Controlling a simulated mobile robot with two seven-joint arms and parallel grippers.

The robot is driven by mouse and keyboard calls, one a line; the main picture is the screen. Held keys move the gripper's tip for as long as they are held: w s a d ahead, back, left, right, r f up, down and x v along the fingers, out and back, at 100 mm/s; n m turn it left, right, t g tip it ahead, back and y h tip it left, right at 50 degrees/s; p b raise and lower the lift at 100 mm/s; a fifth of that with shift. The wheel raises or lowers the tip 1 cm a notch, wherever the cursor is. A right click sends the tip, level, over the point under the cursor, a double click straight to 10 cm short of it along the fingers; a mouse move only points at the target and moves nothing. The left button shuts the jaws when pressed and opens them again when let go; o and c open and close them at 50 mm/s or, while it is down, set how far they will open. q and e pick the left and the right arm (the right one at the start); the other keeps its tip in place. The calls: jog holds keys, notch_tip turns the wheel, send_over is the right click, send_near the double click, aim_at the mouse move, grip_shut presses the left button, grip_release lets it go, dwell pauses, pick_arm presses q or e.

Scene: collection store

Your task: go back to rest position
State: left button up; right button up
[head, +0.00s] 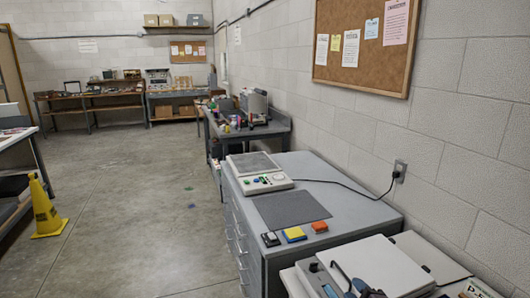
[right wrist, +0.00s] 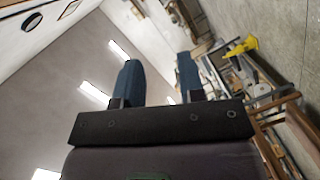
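My right gripper (right wrist: 160,80) shows in the right wrist view, with two blue-grey fingers standing apart on a dark palm. Nothing is between the fingers, and it is tilted up toward the ceiling lights. In the head view a small dark shape sits at the bottom edge, right of centre; I cannot tell whether it is part of this gripper. My left gripper is in neither view. The task names no object.
A grey drawer cabinet (head: 350,205) stands ahead, bearing a white device (head: 258,180), a dark mat (head: 290,208), and yellow (head: 294,234) and orange (head: 319,227) blocks.

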jog(key=s+d+f+m+g+h, duration=0.1)
jog(key=s+f+m, duration=0.3)
jog(key=s, duration=0.5)
jog(key=s+d+f+m+g+h, duration=0.1)
jog(key=s+f+m, duration=0.3)
jog(key=s, duration=0.5)
jog(key=s+d+f+m+g+h+b, duration=0.1)
jog(key=s+d+f+m+g, duration=0.1)
jog(key=s+f+m, duration=0.3)
jog(key=shift+s+d+m+g+h, duration=0.15)
jog(key=shift+s+m, duration=0.25)
jog(key=shift+s, duration=0.75)
jog(key=shift+s+m+g+h, duration=0.15)
jog(key=shift+s+m, duration=0.25)
jog(key=shift+s, duration=0.7)
